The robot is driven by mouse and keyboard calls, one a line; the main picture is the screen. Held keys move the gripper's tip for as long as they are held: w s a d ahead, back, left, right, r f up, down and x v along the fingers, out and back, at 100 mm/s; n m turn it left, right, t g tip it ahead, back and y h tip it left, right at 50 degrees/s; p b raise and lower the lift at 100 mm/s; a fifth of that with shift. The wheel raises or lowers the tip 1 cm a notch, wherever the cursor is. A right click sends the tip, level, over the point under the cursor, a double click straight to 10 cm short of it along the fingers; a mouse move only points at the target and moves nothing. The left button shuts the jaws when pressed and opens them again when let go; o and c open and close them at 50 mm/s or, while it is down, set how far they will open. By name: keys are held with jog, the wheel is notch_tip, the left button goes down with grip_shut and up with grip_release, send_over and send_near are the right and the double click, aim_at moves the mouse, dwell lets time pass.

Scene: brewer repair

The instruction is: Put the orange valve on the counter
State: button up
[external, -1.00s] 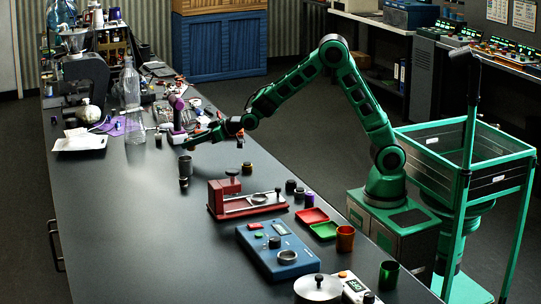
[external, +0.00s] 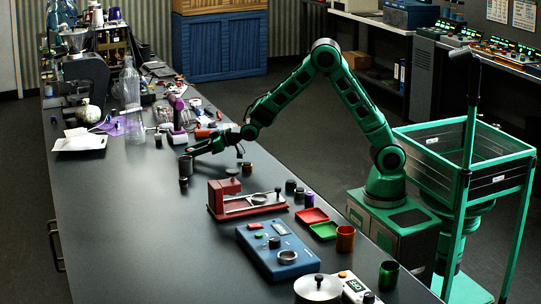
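My gripper (external: 204,147) is low over the counter (external: 130,210), at the end of the outstretched green arm. Its fingers are small and dark here, so I cannot tell whether they are open or shut, or whether they hold anything. A small orange-red piece (external: 203,133) shows just behind the gripper, beside a purple-and-white device. It may be the orange valve, but it is too small to be sure. I cannot tell whether the gripper touches it.
Dark cylinders (external: 185,168) stand just left of the gripper. A glass bottle (external: 130,88) stands farther back. The counter's left front is clear.

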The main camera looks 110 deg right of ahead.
jog(key=v, duration=1.1)
jog(key=shift+w, duration=0.1)
jog(key=shift+v, duration=0.9)
jog(key=s+a+f+g+y, duration=0.1)
jog(key=s+a+g, duration=0.1)
jog(key=s, duration=0.5)
jog(key=s+a+g+y, duration=0.1)
jog(key=s+a+g, duration=0.1)
jog(key=s+a, duration=0.2)
jog(key=s+a+f+g+y, duration=0.1)
jog(key=s+a+g, duration=0.2)
jog(key=s, duration=0.7)
jog(key=shift+s+a+f, duration=0.1)
jog(key=shift+s+f, duration=0.1)
jog(key=shift+f, duration=0.1)
jog(key=s+a+g+y, duration=0.1)
jog(key=s+a, duration=0.3)
jog(key=s, duration=0.5)
jog(key=s+a+g+y, duration=0.2)
jog(key=s+a, duration=0.3)
jog(key=s, duration=0.5)
jog(key=shift+a+f+m+g+y, duration=0.2)
jog(key=shift+a+m+g+y, duration=0.1)
jog(key=shift+g, duration=0.6)
